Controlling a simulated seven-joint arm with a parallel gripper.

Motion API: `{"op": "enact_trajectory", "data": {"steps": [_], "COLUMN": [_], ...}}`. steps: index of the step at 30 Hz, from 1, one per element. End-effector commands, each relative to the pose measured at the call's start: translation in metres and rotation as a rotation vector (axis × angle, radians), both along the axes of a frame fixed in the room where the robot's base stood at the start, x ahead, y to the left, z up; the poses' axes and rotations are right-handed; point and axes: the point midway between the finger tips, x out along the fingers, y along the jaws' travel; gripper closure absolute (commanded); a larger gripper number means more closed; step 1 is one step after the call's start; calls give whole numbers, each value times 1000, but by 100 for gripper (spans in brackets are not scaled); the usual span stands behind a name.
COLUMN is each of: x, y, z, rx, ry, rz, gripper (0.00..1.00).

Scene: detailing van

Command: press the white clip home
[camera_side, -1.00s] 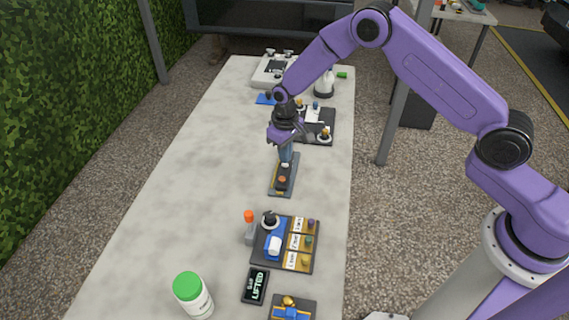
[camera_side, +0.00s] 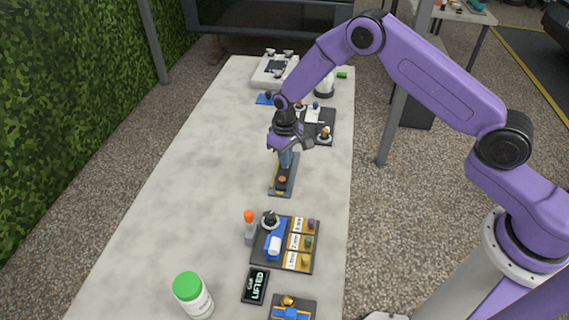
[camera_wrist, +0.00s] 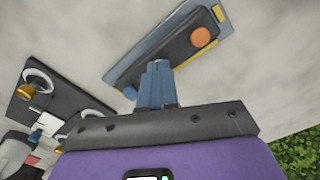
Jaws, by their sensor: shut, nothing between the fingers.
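A narrow dark strip on a grey base (camera_side: 291,188) lies on the pale table, with an orange round clip (camera_side: 282,180) near its front end. In the wrist view the strip's dark bar (camera_wrist: 178,48) and the orange clip (camera_wrist: 201,37) show clearly. My gripper (camera_side: 285,165) points down over the strip's far part, behind the orange clip. Its blue-grey fingers (camera_wrist: 157,82) are shut together with nothing between them. The white clip is not visible now; the fingers cover that part of the strip. I cannot tell whether they touch it.
A green-lidded jar (camera_side: 193,297) is front left. A dark board with knobs (camera_side: 325,122) lies behind. The table left of the strip is clear.

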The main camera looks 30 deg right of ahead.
Motion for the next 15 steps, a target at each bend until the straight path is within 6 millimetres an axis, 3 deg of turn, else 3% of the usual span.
{"op": "enact_trajectory", "data": {"steps": [7, 15], "x": [0, 0], "y": [1, 1], "z": [-3, 19], "rx": [1, 1], "ry": [-2, -3], "rz": [1, 1], "gripper": [100, 100]}}
